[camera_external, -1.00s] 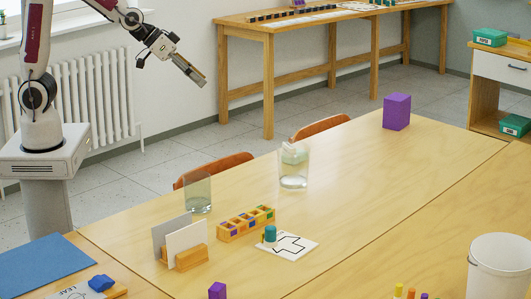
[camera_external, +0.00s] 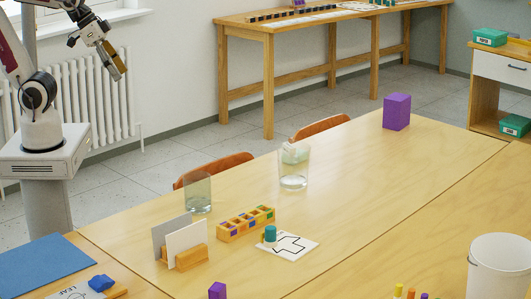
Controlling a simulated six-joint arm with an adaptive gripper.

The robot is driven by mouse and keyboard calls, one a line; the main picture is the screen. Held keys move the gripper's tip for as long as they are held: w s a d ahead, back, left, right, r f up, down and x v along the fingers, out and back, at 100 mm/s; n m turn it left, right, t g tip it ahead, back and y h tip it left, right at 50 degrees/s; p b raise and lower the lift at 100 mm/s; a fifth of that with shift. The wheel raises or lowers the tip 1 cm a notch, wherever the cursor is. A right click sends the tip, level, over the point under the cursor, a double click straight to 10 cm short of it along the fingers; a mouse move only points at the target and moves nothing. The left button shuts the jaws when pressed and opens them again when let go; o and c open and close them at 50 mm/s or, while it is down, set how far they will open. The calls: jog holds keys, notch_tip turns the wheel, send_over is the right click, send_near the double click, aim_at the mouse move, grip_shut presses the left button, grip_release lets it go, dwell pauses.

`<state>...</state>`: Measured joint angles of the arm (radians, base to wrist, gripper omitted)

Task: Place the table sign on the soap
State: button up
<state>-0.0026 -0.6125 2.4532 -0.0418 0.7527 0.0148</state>
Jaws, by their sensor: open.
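The likely table sign is the upright white card in a wooden base (camera_external: 187,240), near the front left of the long table, with a grey panel (camera_external: 172,236) standing behind it. I cannot tell for certain which thing is the soap; a small blue lump (camera_external: 101,283) lies on a wooden board at the front left, and a pale greenish item (camera_external: 294,153) shows at the top of a clear glass jar. My gripper (camera_external: 118,73) is high at the upper left, in front of the radiator, pointing down. It is open, empty and far from these things.
A wooden box with coloured compartments (camera_external: 245,223) and a line-drawn card (camera_external: 288,246) with a teal piece (camera_external: 270,234) are mid-table. An empty clear glass (camera_external: 198,193) stands behind the sign. A purple block (camera_external: 396,112) is at the far end. The table's right half is mostly clear.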

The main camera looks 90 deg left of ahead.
jog(key=shift+g, duration=0.3)
jog(key=shift+s+a+f, duration=0.1)
jog(key=shift+s, duration=0.8)
jog(key=shift+s+a+f, duration=0.15)
jog(key=shift+s, duration=0.8)
jog(key=shift+s+a+f, duration=0.1)
jog(key=shift+s, duration=0.8)
